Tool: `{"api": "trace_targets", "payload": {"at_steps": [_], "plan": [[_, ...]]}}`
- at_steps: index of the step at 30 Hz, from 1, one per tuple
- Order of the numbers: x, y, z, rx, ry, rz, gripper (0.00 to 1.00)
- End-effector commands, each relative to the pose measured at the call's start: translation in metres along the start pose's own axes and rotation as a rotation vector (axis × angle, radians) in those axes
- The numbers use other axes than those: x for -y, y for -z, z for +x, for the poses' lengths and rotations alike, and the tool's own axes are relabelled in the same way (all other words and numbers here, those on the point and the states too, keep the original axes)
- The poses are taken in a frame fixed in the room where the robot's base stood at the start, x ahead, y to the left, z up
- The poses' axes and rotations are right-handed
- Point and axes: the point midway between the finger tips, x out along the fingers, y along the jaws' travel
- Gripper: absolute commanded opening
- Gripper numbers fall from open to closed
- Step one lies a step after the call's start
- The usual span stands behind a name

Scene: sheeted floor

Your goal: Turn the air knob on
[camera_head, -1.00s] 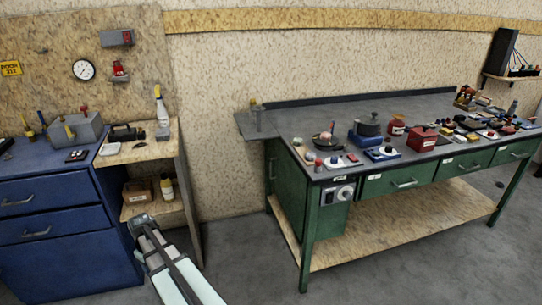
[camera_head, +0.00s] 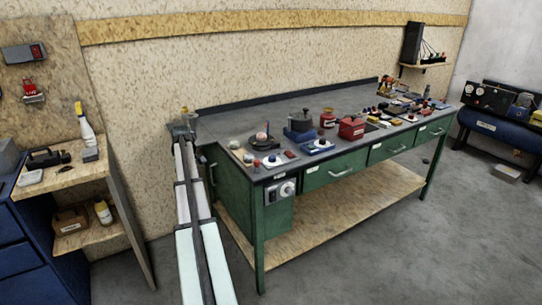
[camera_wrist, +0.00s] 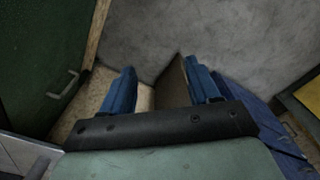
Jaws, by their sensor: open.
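A round knob (camera_head: 287,188) sits on a grey control panel at the front left corner of the green workbench. Far right, a blue compressor tank (camera_head: 495,128) carries dial-like round parts (camera_head: 478,90); I cannot tell which knob is the air knob. My gripper (camera_head: 183,122) is at the end of my raised arm, by the bench's left end, and its fingers are too small to read there. In the wrist view my gripper (camera_wrist: 160,88) shows two blue fingers spread apart with nothing between them. No knob is visible in the wrist view.
The green workbench (camera_head: 240,125) holds several small items, with a red box (camera_head: 352,128). A wooden side shelf (camera_head: 75,175) with bottles stands at left beside a blue cabinet (camera_head: 20,255). Open grey floor (camera_head: 400,250) lies in front and right.

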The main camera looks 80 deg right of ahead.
Motion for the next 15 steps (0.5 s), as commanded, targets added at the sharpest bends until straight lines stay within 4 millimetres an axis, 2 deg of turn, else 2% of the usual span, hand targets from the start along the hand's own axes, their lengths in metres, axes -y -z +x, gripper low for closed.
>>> {"api": "trace_targets", "payload": {"at_steps": [1, 6, 12, 15], "plan": [[-0.029, -0.015, -0.014, -0.001, -0.001, 0.009, 0.61], [-0.101, -0.074, -0.054, 0.0, -0.001, 0.018, 0.61], [-0.174, -0.156, -0.105, 0.0, -0.001, 0.028, 0.61], [-0.203, -0.195, -0.128, 0.0, -0.001, 0.03, 0.61]]}}
